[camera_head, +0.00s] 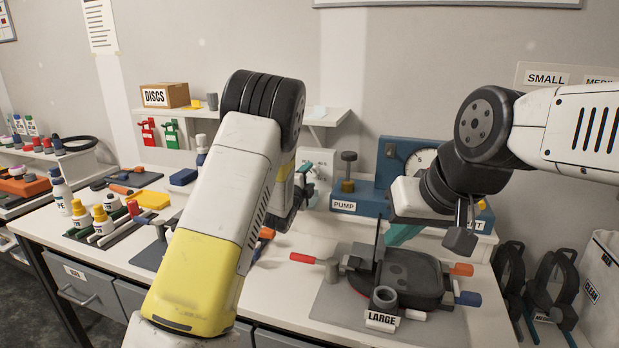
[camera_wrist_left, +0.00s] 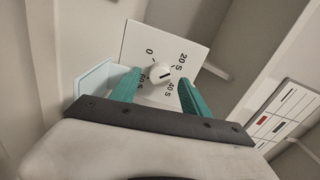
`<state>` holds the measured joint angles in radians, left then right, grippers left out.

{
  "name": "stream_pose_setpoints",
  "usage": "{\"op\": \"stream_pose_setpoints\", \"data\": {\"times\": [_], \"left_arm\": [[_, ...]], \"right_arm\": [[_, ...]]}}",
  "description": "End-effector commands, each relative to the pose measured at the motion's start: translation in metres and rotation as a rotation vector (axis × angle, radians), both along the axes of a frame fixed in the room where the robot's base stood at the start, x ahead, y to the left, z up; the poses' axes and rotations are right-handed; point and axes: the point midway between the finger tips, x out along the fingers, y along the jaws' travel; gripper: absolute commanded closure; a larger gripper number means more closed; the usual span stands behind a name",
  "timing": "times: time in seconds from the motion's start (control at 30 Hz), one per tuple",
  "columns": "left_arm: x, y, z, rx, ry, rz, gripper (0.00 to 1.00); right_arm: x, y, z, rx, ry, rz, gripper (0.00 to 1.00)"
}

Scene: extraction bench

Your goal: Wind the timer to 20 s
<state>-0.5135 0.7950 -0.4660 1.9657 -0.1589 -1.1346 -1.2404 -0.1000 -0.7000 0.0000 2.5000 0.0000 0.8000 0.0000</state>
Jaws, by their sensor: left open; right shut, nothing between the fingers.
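The timer shows in the left wrist view as a white square plate (camera_wrist_left: 150,38) with labels 0, 20 s, 40 s and 60 s around a pale round knob (camera_wrist_left: 159,72). The knob carries a short dark mark; which label it points at is too small to tell. My left gripper (camera_wrist_left: 160,90) is open, its teal fingers on either side of the knob; contact cannot be told. In the head view the timer plate (camera_head: 317,158) is partly hidden behind my left gripper (camera_head: 303,187). My right gripper (camera_head: 400,236) is shut and empty, above the bench at the right.
A blue pump unit (camera_head: 372,203) stands right of the timer. A dark round device (camera_head: 412,280) marked LARGE sits on a grey mat below my right gripper. A wall shelf (camera_head: 325,117) is above the timer. Bottles (camera_head: 82,213) stand at the left.

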Motion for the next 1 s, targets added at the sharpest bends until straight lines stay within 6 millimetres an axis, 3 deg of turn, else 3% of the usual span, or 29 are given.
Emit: {"op": "stream_pose_setpoints", "data": {"times": [0.2,0.4,0.83,1.0], "left_arm": [[-0.037,0.012,0.000,0.000,0.002,0.002,0.46],[-0.058,0.019,0.000,0.001,0.002,0.001,0.46],[-0.062,0.023,0.002,-0.011,0.011,0.007,0.46],[-0.066,0.048,0.023,-0.152,0.132,0.078,0.46]], "right_arm": [[0.000,0.000,0.000,0.000,0.000,0.000,1.00],[0.000,0.000,0.000,0.000,0.000,0.000,1.00],[0.000,0.000,0.000,0.000,0.000,0.000,1.00],[0.000,0.000,0.000,0.000,0.000,0.000,1.00]]}}
